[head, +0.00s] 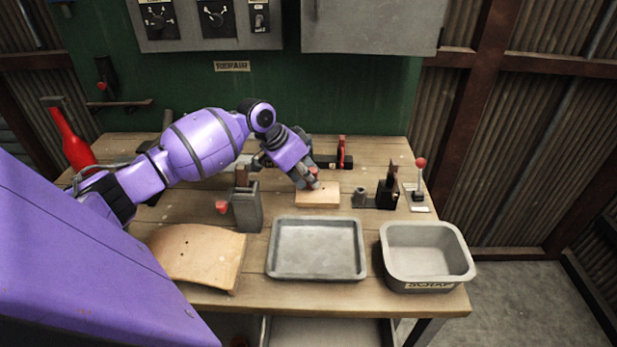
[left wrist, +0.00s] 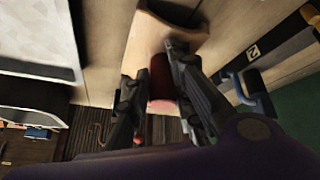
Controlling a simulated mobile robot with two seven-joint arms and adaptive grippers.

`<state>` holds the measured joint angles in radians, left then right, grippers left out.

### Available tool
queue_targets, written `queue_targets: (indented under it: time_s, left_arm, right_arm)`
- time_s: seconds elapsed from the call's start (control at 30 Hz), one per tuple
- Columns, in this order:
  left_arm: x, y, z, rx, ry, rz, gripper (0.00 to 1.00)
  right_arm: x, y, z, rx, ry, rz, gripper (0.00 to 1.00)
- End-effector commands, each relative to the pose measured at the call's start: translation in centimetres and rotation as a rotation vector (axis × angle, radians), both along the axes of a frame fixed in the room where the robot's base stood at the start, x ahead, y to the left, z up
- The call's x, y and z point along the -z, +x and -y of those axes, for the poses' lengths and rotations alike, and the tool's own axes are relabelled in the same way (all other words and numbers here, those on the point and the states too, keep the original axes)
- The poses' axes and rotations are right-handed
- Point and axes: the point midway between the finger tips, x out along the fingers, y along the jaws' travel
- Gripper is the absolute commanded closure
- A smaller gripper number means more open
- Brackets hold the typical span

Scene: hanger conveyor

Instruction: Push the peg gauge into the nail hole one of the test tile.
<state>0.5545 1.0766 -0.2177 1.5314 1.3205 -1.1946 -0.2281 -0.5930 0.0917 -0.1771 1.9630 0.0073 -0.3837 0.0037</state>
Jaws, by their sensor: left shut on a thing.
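The test tile (head: 320,199) is a pale wooden block lying on the bench, behind the metal tray. It also shows at the top of the left wrist view (left wrist: 147,36). My left gripper (head: 312,183) reaches down over the tile's left part. It is shut on the peg gauge, whose red handle (head: 313,171) shows between the fingers. In the left wrist view the red handle (left wrist: 161,84) sits between both fingers, close against the tile. The peg's lower end and nail hole one are hidden, so I cannot tell how they meet. My right gripper is not in view.
The shallow metal tray (head: 317,277) lies in front of the tile, with a grey bin (head: 428,282) to its right. A grey holder (head: 248,212) and a curved wooden piece (head: 196,252) are left. A black fixture (head: 387,191) stands right of the tile.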

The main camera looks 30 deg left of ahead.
Motion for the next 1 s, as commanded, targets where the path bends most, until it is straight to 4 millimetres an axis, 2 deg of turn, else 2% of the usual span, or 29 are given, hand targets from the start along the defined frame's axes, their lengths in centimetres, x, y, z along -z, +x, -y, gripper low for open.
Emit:
queue_targets:
  time_s: [0.03, 0.17, 0.2, 0.33, 0.87, 1.0]
  left_arm:
    - [1.4, -0.7, 0.1, 0.001, -0.002, -0.028, 1.00]
    - [1.4, -0.7, 0.1, 0.002, -0.002, -0.029, 1.00]
    - [1.4, -0.7, 0.1, 0.002, -0.002, -0.029, 0.74]
    - [1.5, -0.7, 0.1, 0.001, -0.001, -0.028, 0.57]
    - [0.9, -0.4, 0.1, 0.000, 0.000, -0.018, 0.57]
    - [-0.1, -0.7, -0.3, 0.000, 0.000, -0.013, 0.57]
  right_arm:
    - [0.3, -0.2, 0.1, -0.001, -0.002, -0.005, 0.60]
    - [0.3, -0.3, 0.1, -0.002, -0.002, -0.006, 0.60]
    - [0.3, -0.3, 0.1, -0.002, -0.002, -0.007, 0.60]
    - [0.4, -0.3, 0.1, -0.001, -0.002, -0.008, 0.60]
    - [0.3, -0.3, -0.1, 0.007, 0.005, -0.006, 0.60]
    - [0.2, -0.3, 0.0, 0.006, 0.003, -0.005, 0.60]
